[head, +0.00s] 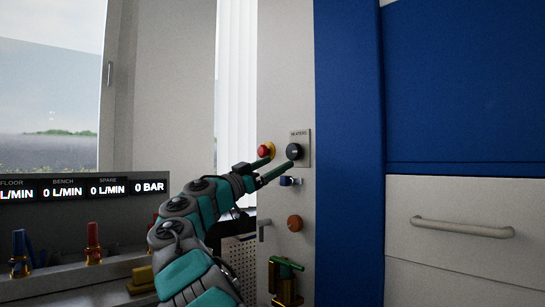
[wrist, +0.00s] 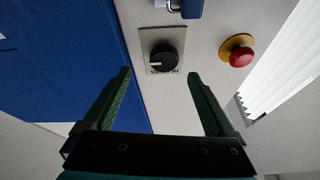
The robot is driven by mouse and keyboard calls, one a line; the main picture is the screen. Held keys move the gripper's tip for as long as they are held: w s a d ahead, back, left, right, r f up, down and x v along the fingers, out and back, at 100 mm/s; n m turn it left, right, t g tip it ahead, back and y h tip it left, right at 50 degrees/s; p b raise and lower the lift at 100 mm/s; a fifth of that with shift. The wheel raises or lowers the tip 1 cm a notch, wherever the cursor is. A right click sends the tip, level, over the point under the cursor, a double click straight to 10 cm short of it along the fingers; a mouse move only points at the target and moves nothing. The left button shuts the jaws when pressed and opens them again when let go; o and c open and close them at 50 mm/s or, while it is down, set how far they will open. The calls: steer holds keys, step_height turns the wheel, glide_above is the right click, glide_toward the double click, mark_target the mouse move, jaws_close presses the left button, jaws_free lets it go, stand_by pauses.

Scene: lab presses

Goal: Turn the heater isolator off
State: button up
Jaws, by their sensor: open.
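The heater isolator is a black rotary knob (head: 294,151) on a grey plate (head: 306,152) labelled HEATERS, on a pale panel. It also shows in the wrist view as a black knob (wrist: 166,54), with a white mark toward its left side there and the label upside down. My gripper (head: 279,160) is open and empty, in front of the panel with its fingertips close to the knob. In the wrist view my gripper (wrist: 159,74) has its two green fingers spread, and the knob lies beyond the gap between their tips. I cannot see contact.
A red stop button (head: 263,150) on a yellow base is left of the knob. A blue padlock (head: 290,181) hangs just below it. Lower are an orange-brown round knob (head: 295,223) and a green-handled brass valve (head: 285,278). A blue column (head: 349,150) stands right.

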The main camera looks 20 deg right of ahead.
mark_target(292, 151)
steer(key=p+x, duration=0.1)
steer(key=x, duration=0.4)
steer(key=p+x, duration=0.1)
steer(key=x, duration=0.1)
steer(key=shift+w+d+r+p, duration=0.15)
steer(key=shift+w+r+p, duration=0.2)
steer(key=shift+r, duration=0.1)
steer(key=c, duration=1.4)
